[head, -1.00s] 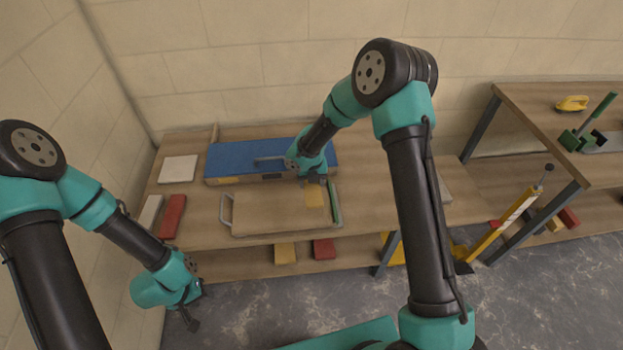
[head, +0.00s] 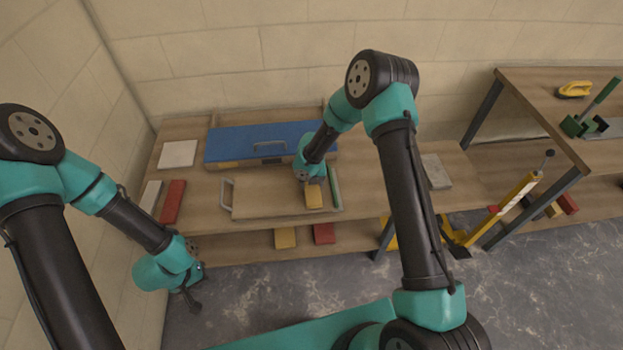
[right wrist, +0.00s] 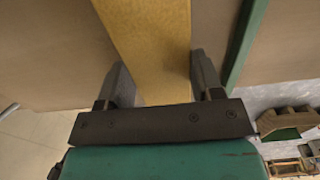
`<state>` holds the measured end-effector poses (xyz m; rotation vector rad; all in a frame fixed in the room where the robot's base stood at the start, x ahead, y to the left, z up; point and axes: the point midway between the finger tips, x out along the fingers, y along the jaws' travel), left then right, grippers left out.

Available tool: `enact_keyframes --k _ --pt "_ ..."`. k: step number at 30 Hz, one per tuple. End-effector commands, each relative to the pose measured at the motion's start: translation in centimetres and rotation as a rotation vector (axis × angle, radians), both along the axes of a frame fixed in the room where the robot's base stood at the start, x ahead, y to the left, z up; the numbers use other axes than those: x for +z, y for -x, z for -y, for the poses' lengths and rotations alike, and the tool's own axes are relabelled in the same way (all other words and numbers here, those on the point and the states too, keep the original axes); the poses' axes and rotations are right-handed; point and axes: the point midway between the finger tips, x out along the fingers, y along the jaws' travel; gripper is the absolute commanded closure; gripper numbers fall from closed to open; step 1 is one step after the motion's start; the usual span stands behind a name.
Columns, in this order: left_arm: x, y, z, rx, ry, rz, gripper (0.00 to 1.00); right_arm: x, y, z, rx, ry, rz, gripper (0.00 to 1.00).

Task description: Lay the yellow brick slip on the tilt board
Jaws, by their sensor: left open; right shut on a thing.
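The yellow brick slip (head: 314,197) is over the right part of the tilt board (head: 265,203), beside the board's green strip (head: 334,187). My right gripper (head: 311,180) is shut on the slip; in the right wrist view the slip (right wrist: 150,45) runs out between the two fingers (right wrist: 157,85). The tan board (right wrist: 50,60) lies behind it, with the green strip (right wrist: 246,45) apart to its right. I cannot tell whether the slip touches the board. My left gripper (head: 192,302) is open and empty, low in front of the bench's left end.
A blue case (head: 225,147) lies behind the board. A red brick (head: 173,202) and pale slabs are at the left. Another yellow piece (head: 285,238) and a red one (head: 323,233) lie on the lower shelf. A grey slab (head: 436,172) is at the right.

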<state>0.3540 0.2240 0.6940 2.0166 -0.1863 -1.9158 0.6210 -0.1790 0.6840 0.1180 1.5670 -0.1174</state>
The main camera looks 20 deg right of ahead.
Motion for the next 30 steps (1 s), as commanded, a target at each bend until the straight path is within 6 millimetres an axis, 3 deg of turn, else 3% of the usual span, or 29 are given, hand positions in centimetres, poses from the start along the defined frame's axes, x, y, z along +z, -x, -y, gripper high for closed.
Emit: enact_keyframes --k 30 --pt "0.00 0.00 0.00 0.000 0.000 0.000 0.57 -0.97 -0.01 0.00 0.000 0.001 0.000 0.77"
